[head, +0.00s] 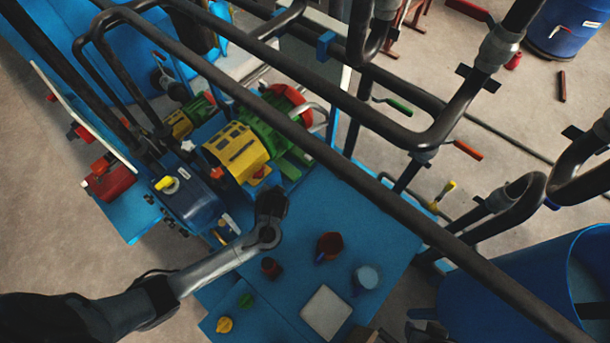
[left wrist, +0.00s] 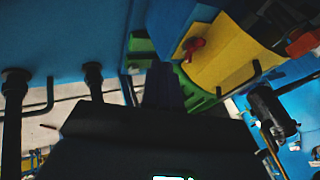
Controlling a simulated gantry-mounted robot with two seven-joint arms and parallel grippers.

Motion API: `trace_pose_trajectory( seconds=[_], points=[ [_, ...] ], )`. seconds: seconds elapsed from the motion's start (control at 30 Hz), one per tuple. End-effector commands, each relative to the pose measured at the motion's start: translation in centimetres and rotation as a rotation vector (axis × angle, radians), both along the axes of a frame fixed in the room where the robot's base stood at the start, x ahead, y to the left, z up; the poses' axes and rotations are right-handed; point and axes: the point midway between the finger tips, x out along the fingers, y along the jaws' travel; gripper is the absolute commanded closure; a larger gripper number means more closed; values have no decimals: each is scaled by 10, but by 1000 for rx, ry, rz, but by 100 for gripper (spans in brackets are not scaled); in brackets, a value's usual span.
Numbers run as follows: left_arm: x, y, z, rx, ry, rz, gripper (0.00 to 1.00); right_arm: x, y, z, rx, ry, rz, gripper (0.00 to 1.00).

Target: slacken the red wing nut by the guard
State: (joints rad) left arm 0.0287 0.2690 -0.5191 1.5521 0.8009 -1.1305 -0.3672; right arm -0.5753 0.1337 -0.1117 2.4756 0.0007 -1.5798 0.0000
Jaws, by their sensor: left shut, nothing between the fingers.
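The yellow guard (head: 237,151) sits beside the green machine (head: 270,122) in the head view. A small red piece (head: 259,172) shows at its lower edge. In the left wrist view the red wing nut (left wrist: 193,46) stands out against the yellow guard (left wrist: 228,55). My left gripper (head: 272,198) is just below the guard in the head view, above the blue table. In the left wrist view its dark fingers (left wrist: 163,84) are shut and empty, pointing up toward the guard and apart from the wing nut. My right gripper is out of view.
Dark pipes (head: 330,165) cross above the machine and table. A blue tub (head: 500,295) stands at right.

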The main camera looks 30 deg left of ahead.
Motion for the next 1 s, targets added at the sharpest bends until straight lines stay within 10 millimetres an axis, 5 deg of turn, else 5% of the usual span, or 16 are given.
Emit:
trace_pose_trajectory(
  seconds=[0.1,0.27,0.83,1.0],
  points=[
    [28,2,9,8,-51,-6,100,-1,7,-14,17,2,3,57],
    [43,5,10,7,-73,-5,100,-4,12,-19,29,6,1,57],
    [87,39,-66,4,-69,-5,100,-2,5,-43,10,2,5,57],
    [91,62,-61,4,-71,-5,100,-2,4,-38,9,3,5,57]
  ],
)
